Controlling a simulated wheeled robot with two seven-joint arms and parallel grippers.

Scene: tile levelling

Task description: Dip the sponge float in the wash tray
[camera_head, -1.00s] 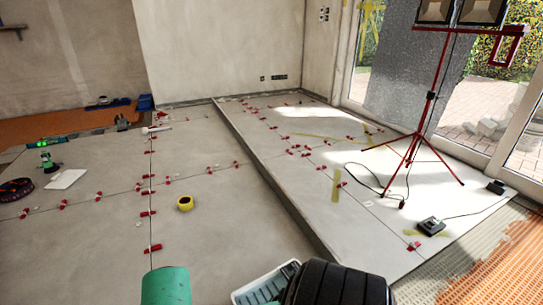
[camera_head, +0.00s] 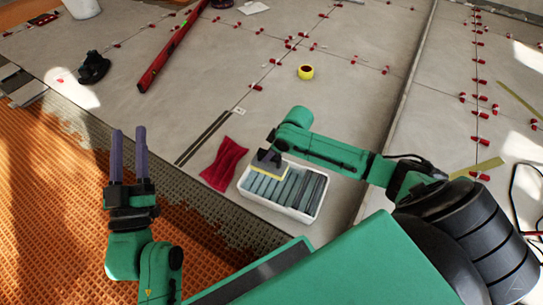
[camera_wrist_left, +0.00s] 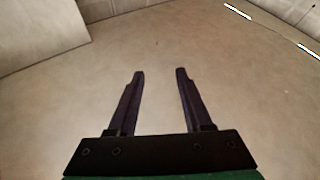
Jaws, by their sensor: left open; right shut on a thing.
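The wash tray (camera_head: 313,212) is a white rectangular tub with grey-blue slats inside, standing on the tiles at the lower middle of the head view. The sponge float (camera_head: 268,174) has a pale yellow pad and is at the tray's back left corner. My right gripper (camera_head: 268,160) is shut on the float from above and hides part of it. I cannot tell whether the pad touches the slats. My left gripper (camera_head: 128,132) is open and empty, left of the tray over the orange matting. It also shows open in the left wrist view (camera_wrist_left: 160,76).
A red cloth (camera_head: 225,164) lies just left of the tray. A long red level (camera_head: 167,55) and a black tool (camera_head: 93,68) lie at the back left. A raised slab edge (camera_head: 405,95) runs right.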

